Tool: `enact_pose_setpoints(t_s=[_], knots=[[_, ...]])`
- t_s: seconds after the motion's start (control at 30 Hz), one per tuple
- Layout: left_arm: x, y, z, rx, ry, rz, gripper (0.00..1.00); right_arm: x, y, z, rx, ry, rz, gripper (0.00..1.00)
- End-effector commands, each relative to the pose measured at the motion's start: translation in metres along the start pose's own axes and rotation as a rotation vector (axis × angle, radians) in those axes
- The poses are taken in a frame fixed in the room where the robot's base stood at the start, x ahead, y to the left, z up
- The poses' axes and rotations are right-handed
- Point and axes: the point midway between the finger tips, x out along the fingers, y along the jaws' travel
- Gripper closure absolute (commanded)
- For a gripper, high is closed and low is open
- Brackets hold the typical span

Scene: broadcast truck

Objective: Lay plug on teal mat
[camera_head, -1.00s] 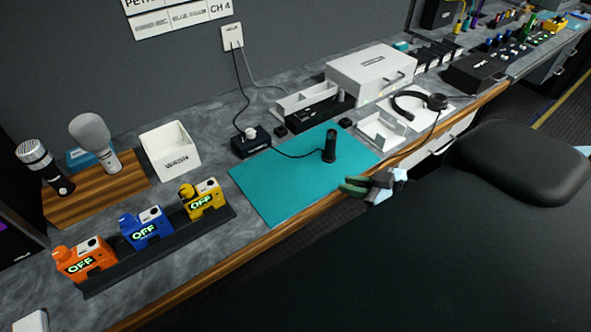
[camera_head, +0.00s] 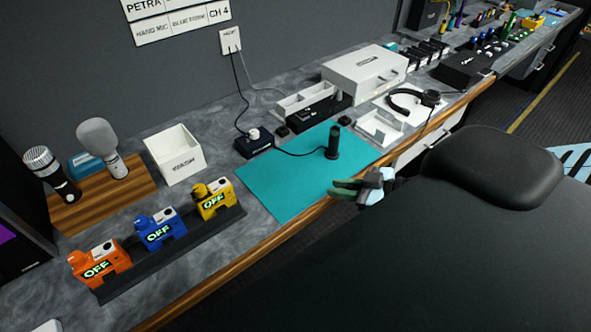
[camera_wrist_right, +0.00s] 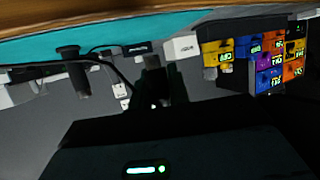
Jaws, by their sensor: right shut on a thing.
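The teal mat (camera_head: 285,180) lies flat on the desk near its front wooden edge. It also shows along the top of the right wrist view (camera_wrist_right: 100,37). My right gripper (camera_head: 344,188) has green fingers and hangs at the mat's front edge, pointing left. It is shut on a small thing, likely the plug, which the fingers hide. A thin cable seems to run from the headset (camera_head: 430,98) towards the gripper. The fingers look dark in the right wrist view (camera_wrist_right: 157,85). My left gripper is not in view.
A black upright cylinder (camera_head: 333,143) stands on the mat, with a cable to a black box (camera_head: 254,142). An open white tray (camera_head: 380,128) stands right of the mat. Orange, blue and yellow OFF units (camera_head: 158,232) stand left. The mat's front part is clear.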

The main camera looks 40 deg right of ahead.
Motion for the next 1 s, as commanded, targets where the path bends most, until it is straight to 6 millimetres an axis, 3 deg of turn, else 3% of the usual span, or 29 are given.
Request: enact_pose_setpoints(t_s=[0.1, 0.6, 1.0], knots=[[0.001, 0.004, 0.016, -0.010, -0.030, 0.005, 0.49, 0.015, 0.001, 0.000, 0.003, -0.004, -0.002, 1.00], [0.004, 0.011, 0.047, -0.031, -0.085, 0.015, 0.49, 0.067, 0.004, -0.017, 0.001, -0.003, -0.001, 1.00], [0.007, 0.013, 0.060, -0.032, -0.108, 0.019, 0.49, 0.107, 0.006, -0.031, 0.002, 0.000, 0.001, 1.00]])
